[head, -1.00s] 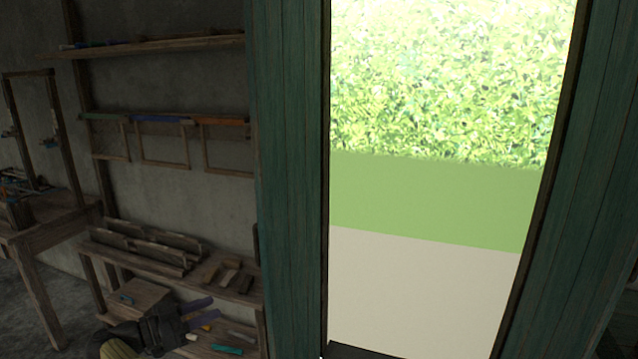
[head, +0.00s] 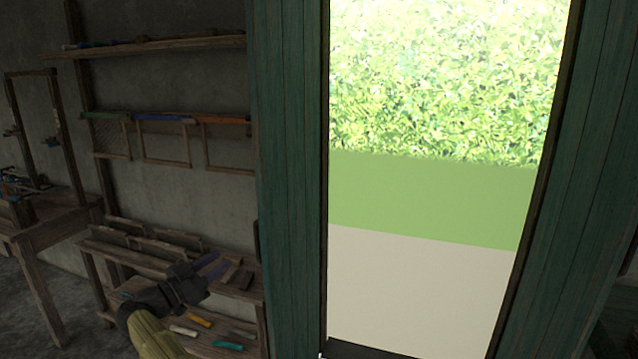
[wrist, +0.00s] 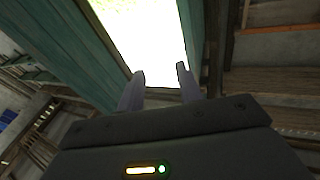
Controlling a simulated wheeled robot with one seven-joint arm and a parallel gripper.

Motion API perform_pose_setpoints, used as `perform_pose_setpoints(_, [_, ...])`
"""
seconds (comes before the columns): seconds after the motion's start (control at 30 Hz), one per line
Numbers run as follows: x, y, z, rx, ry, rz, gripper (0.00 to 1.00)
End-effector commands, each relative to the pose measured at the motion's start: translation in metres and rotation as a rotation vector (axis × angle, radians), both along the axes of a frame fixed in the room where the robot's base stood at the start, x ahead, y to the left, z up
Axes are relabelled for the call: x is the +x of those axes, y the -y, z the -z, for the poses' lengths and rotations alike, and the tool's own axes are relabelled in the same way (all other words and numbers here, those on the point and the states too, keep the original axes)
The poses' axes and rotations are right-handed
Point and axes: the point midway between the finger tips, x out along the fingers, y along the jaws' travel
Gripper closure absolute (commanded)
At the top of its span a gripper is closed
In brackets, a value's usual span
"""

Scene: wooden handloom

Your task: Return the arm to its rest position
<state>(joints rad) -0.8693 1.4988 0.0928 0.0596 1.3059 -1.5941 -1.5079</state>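My gripper (head: 214,269) is at the lower left of the head view, in front of the shelf rack and left of the green door post. Its two purple-grey fingers point up and to the right. In the wrist view, the fingers (wrist: 160,85) stand apart with nothing between them, and the bright doorway shows beyond. My dark wrist and yellow-green forearm come up from the bottom edge of the head view.
The lower shelf (head: 120,260) holds wooden pieces close behind my gripper. Coloured items, including a teal one (head: 228,346), lie on the board below. A wooden table (head: 50,222) stands at the left. The doorway (head: 420,290) is open and clear.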

Motion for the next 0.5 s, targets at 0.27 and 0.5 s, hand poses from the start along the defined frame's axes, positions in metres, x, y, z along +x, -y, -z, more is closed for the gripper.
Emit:
perform_pose_setpoints(0.27, [0.07, 0.037, -0.06, -0.065, 0.067, -0.26, 0.65])
perform_pose_setpoints(0.5, [0.103, 0.079, -0.086, -0.103, 0.004, -0.517, 0.65])
